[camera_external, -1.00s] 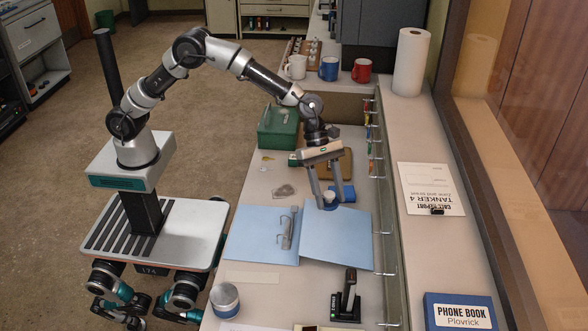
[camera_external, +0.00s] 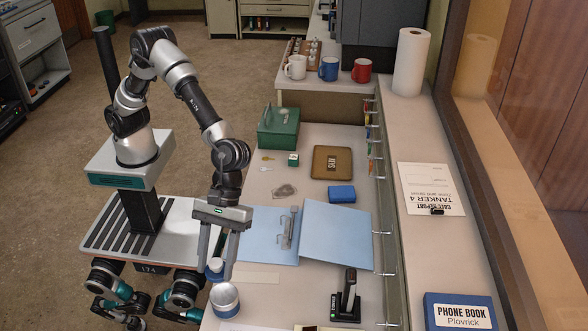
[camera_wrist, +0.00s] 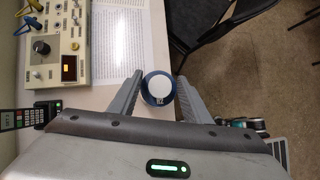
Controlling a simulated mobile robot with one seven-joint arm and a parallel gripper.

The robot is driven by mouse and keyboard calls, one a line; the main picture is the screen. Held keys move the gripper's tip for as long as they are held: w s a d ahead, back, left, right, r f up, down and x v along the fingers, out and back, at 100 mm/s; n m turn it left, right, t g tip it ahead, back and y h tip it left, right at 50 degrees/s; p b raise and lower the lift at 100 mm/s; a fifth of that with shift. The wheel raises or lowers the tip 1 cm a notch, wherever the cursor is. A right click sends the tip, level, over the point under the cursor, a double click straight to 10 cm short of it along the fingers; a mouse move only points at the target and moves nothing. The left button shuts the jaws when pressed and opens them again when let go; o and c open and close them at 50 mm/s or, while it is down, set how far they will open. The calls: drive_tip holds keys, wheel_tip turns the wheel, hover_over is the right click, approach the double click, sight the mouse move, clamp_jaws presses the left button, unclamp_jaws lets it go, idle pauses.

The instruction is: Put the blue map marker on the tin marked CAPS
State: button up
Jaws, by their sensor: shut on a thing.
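The blue map marker (camera_external: 215,266), a small round piece with a white top and blue rim, is between my gripper's fingertips (camera_external: 218,270). In the wrist view the marker (camera_wrist: 159,88) shows from above between the two fingers (camera_wrist: 160,92), with dark letters on its white top. My gripper is shut on it, pointing down. I cannot tell the gap between marker and tin.
An open blue folder (camera_external: 337,231) lies right of my gripper. Behind are a blue block (camera_external: 341,194), a brown tray (camera_external: 318,171) and a green box (camera_external: 278,128). The wrist view shows a control panel (camera_wrist: 68,45).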

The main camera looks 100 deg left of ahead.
wheel_tip(320, 180, down, 9)
drive_tip(key=shift+b, duration=1)
drive_tip(key=shift+f, duration=0.2)
drive_tip(key=o, duration=1)
drive_tip(key=shift+o, duration=0.2)
drive_tip(key=shift+r, duration=0.1)
